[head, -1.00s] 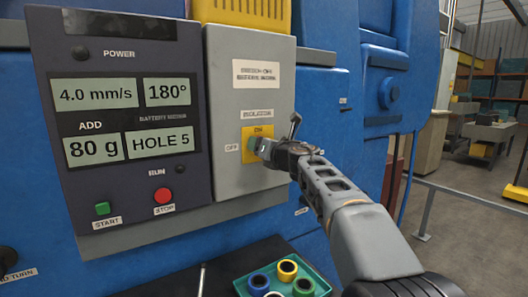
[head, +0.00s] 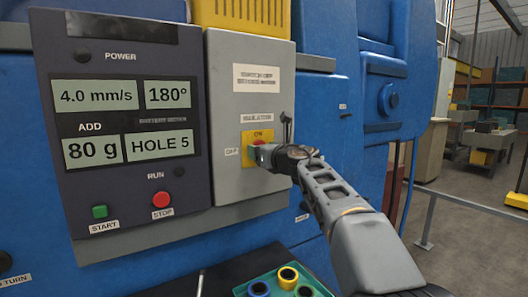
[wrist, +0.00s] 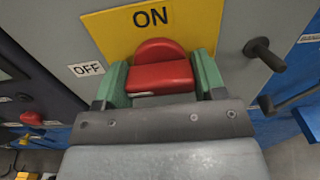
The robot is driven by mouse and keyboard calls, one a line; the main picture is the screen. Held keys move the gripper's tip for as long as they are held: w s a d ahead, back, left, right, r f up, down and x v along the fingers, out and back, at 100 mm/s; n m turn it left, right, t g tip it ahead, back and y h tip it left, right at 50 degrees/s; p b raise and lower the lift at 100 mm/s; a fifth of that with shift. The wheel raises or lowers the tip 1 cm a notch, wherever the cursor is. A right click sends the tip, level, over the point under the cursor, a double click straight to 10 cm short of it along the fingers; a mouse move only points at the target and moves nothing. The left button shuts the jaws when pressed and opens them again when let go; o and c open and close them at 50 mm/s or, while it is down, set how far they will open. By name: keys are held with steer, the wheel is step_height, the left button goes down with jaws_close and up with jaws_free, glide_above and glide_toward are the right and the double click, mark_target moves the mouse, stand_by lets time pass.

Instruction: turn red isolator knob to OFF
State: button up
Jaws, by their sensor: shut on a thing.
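The red isolator knob (wrist: 160,72) sits on a yellow plate (wrist: 200,30) marked ON above, with an OFF label (wrist: 86,69) at its left in the wrist view. My gripper (wrist: 162,80) is shut on the knob, with a green finger pad on each side of it. In the head view the gripper (head: 266,153) reaches the yellow plate (head: 249,150) on the grey isolator box (head: 232,185) from the right. The knob (head: 256,142) shows only as a small red patch there. The knob's pointer direction cannot be told clearly.
A dark panel (head: 80,205) with displays, a green START button (head: 100,211) and a red STOP button (head: 161,199) stands left of the box. A black handle (wrist: 264,54) sticks out right of the knob. A green tray (head: 315,285) with coloured rings lies below.

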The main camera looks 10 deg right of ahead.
steer(key=o, duration=0.9)
steer(key=shift+s, duration=0.1)
steer(key=b+v, duration=0.3)
steer(key=v, duration=1)
steer(key=shift+s+d, duration=0.15)
steer(key=shift+s, duration=0.1)
